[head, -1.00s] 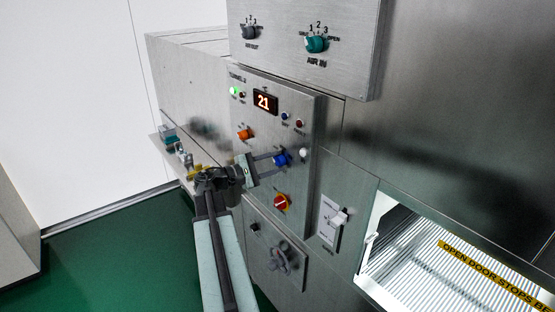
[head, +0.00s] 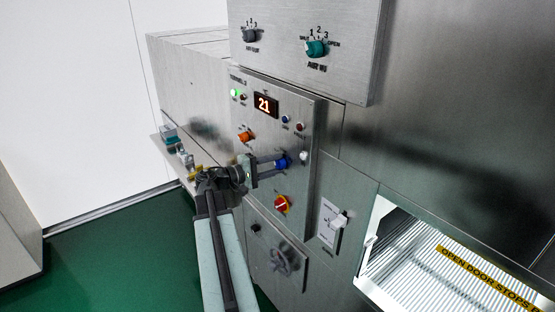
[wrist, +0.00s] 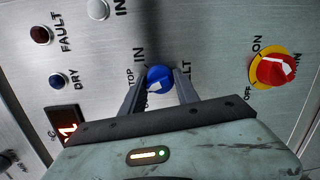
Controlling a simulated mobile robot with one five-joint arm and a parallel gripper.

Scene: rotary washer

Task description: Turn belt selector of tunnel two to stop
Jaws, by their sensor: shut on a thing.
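The belt selector is a blue knob (head: 281,163) on the tunnel panel (head: 309,130). In the wrist view the blue knob (wrist: 160,78) sits between my two fingers, with a white pointer mark on its lower left part. Labels beside it read "STOP", "IN" and a partly hidden one ending in "LT". My gripper (wrist: 160,88) is shut on the knob, one finger on each side. In the head view my gripper (head: 278,164) reaches the panel from the left.
A red and yellow on/off switch (head: 282,204) is below the knob, and an orange knob (head: 245,137) is up and left. A display (head: 265,105) reads 21. A lever plate (head: 329,225) and an open lit hatch (head: 460,270) lie to the right.

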